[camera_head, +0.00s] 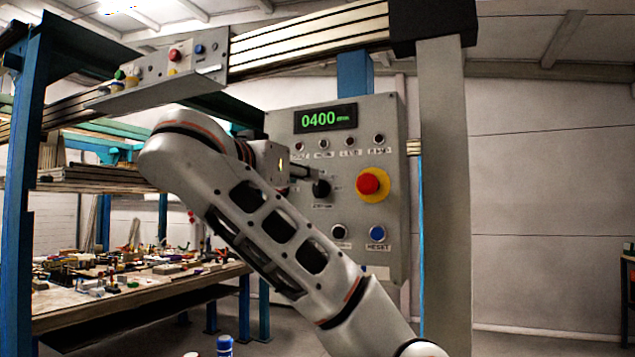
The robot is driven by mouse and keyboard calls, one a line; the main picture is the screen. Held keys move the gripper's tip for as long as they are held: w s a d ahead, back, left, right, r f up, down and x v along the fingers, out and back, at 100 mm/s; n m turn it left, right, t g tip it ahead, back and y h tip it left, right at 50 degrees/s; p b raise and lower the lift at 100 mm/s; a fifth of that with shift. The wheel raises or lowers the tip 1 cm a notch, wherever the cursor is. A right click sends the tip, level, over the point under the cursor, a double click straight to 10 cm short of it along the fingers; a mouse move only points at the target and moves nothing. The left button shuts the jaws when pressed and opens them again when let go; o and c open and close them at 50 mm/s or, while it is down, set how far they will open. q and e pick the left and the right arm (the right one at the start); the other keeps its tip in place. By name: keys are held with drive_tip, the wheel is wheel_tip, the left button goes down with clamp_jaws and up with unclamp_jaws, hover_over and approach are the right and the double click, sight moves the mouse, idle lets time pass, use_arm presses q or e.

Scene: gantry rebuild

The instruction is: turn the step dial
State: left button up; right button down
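The step dial looks to be the black knob (321,188) on the grey control panel (390,140), with a small label under it that I cannot read for sure. My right arm comes in from the lower right and bends back toward the panel. My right gripper (306,173) is at the knob's upper left, its dark fingers close to it. I cannot tell whether they touch the knob or how far they are spread. The arm hides the panel's lower left. A green display (325,118) on the panel reads 0400. My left gripper is not in view.
A red mushroom button (372,184) on a yellow base sits just right of the knob. A black button (339,231) and a blue button (377,233) are below. A grey post (443,200) stands right of the panel. A cluttered workbench (130,300) is at left.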

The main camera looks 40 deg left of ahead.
sight(319, 189)
use_arm(q)
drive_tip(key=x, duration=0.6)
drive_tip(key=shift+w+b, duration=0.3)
drive_tip(key=shift+b, duration=0.05)
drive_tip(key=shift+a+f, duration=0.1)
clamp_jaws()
